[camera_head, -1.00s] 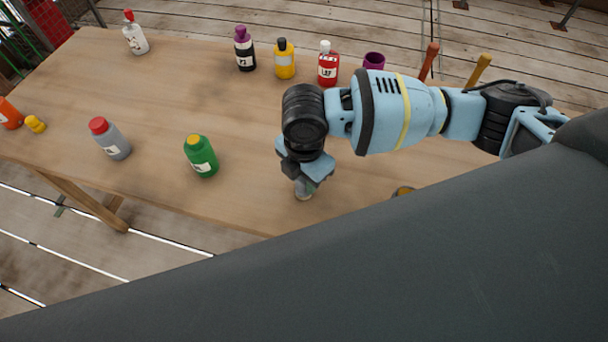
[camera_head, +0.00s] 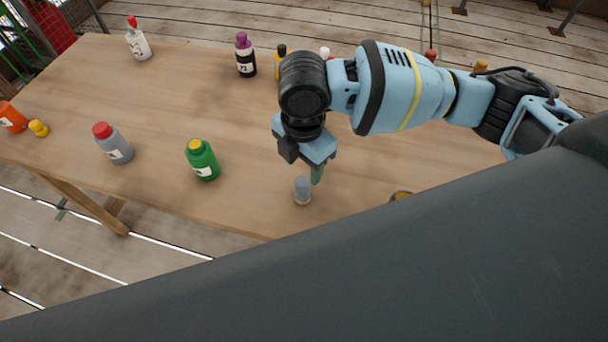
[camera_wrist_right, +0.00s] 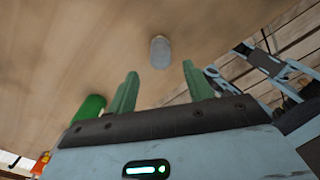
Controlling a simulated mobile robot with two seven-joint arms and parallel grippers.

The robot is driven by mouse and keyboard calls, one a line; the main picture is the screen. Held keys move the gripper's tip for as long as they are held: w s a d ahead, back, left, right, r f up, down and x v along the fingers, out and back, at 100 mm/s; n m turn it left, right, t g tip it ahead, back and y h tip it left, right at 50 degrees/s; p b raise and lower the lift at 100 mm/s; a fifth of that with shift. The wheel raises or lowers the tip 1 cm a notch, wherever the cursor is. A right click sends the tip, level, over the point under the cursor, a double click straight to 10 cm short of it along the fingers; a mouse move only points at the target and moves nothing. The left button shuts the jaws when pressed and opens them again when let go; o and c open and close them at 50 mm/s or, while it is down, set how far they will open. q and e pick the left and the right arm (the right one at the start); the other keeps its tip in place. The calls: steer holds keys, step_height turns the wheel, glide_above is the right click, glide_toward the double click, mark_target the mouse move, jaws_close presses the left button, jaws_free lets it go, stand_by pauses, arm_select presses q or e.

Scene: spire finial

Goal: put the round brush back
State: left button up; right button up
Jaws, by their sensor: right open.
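I cannot tell any thing here as the round brush for certain. An orange-red handle tip (camera_head: 431,55) and a yellow handle tip (camera_head: 481,65) show behind my right arm at the far right; their lower parts are hidden. My right gripper (camera_head: 311,172) has green fingers and is above the table near a small grey cylinder (camera_head: 303,190). In the right wrist view the fingers (camera_wrist_right: 160,85) are apart with nothing between them. The grey cylinder (camera_wrist_right: 160,52) stands on the wood beyond their tips. My left gripper is not in view.
On the wooden table (camera_head: 190,100) stand a green bottle (camera_head: 202,161), a grey red-capped bottle (camera_head: 113,144), a white bottle (camera_head: 138,40) and a purple-capped bottle (camera_head: 245,56). A yellow-topped item (camera_head: 401,195) is partly hidden at the front edge. The table's middle left is clear.

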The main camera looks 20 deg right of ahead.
mark_target(303, 180)
step_height(303, 180, up, 5)
steer(key=shift+r, duration=0.1)
